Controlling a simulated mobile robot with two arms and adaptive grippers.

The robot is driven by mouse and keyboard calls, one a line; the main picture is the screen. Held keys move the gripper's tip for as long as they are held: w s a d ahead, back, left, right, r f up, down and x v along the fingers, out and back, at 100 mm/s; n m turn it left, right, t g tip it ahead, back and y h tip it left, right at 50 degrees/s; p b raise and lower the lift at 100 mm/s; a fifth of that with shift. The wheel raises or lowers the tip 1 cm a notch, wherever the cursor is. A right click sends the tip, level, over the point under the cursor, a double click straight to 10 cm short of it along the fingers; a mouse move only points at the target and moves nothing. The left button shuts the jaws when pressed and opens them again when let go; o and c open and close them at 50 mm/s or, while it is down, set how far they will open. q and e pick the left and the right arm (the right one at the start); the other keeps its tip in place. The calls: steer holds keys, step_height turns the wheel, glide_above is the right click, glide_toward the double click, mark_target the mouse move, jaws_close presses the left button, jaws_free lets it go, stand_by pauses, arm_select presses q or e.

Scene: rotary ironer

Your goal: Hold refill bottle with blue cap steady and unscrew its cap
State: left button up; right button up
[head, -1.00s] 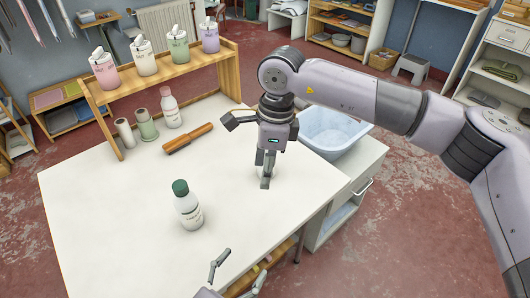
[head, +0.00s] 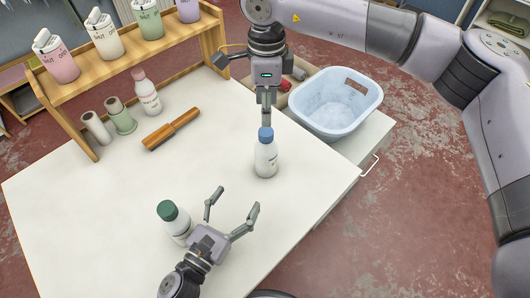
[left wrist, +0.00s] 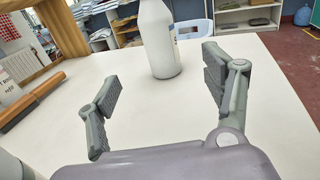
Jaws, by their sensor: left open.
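The refill bottle with the blue cap (head: 265,157) stands upright on the white table (head: 310,187), near its right edge. In the left wrist view its white body (left wrist: 158,42) shows ahead between my fingers, and its cap is cut off by the top edge. My left gripper (head: 238,198) is open and empty, low over the table, in front of the bottle and apart from it. My right gripper (head: 243,92) has its fingers spread above and behind the blue cap (head: 265,134); one finger reaches down close to the cap, and contact cannot be told.
A green-capped bottle (head: 176,224) stands close beside my left gripper. A wooden-handled tool (head: 171,129), a pink-capped bottle (head: 147,94) and two spools (head: 118,115) lie or stand farther left. A shelf (head: 120,62) holds several dispensers. A pale blue tub (head: 337,105) stands at the right.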

mark_target(266, 155)
arm_select(q)
steer(key=x, duration=1.6)
arm_select(e)
steer(key=shift+w+f, duration=0.1)
steer(key=shift+w, duration=0.05)
